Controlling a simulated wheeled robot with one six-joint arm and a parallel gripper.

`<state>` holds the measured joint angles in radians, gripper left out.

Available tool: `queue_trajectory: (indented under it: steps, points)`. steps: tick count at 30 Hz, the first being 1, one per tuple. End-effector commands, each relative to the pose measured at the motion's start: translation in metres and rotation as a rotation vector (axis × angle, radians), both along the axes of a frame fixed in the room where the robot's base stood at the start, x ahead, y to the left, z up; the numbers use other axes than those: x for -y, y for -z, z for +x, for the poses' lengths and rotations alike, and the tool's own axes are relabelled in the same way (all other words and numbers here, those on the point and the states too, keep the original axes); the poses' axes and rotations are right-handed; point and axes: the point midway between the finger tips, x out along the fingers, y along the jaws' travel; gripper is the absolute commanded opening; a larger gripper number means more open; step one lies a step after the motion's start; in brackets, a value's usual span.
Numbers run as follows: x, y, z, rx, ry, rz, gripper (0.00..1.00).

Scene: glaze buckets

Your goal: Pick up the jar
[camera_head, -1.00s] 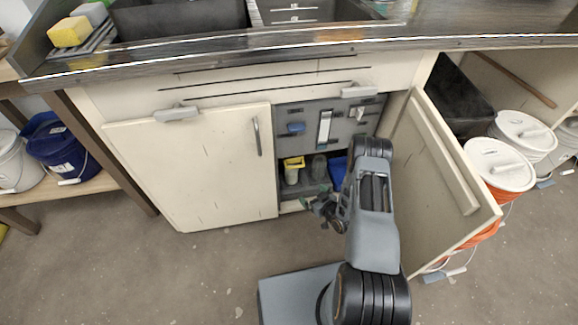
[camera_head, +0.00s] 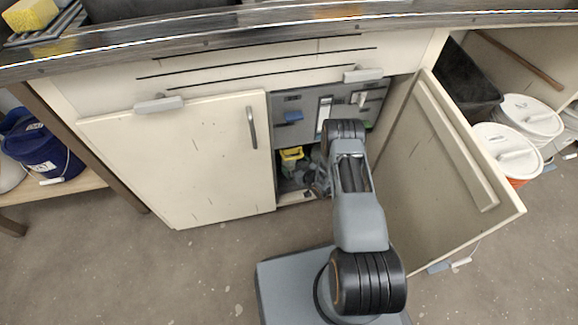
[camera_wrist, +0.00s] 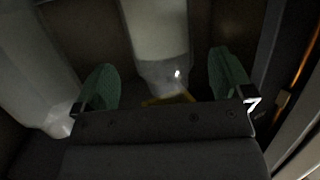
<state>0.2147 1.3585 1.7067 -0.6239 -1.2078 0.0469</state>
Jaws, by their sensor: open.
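In the wrist view, a pale, jar-like container (camera_wrist: 157,35) stands ahead, between the two green fingers of my gripper (camera_wrist: 162,66). The fingers are apart, with a gap on both sides of it, and do not touch it. A bit of yellow (camera_wrist: 170,99) shows below it, partly hidden by the gripper body. In the head view, my arm reaches into the open cabinet, and my wrist hides most of what stands there. A yellow-topped container (camera_head: 291,156) shows just left of my wrist. I cannot tell which container there matches the one between my fingers.
A second pale container (camera_wrist: 35,70) stands left of the fingers in the wrist view. The open cabinet door (camera_head: 445,165) is close on the right of my arm; the closed door (camera_head: 185,165) is on the left. White-lidded buckets (camera_head: 508,150) stand further right.

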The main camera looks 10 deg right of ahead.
Motion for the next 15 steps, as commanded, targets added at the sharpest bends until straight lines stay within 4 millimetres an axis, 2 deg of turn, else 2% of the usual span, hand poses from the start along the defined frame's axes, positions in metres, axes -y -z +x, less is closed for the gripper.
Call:
queue_trajectory:
  steps: [9, 15]
  points:
    - [-0.016, 0.014, 0.034, 0.002, 0.000, 0.001, 0.98]
    - [-0.020, 0.015, 0.043, 0.001, 0.001, 0.001, 0.98]
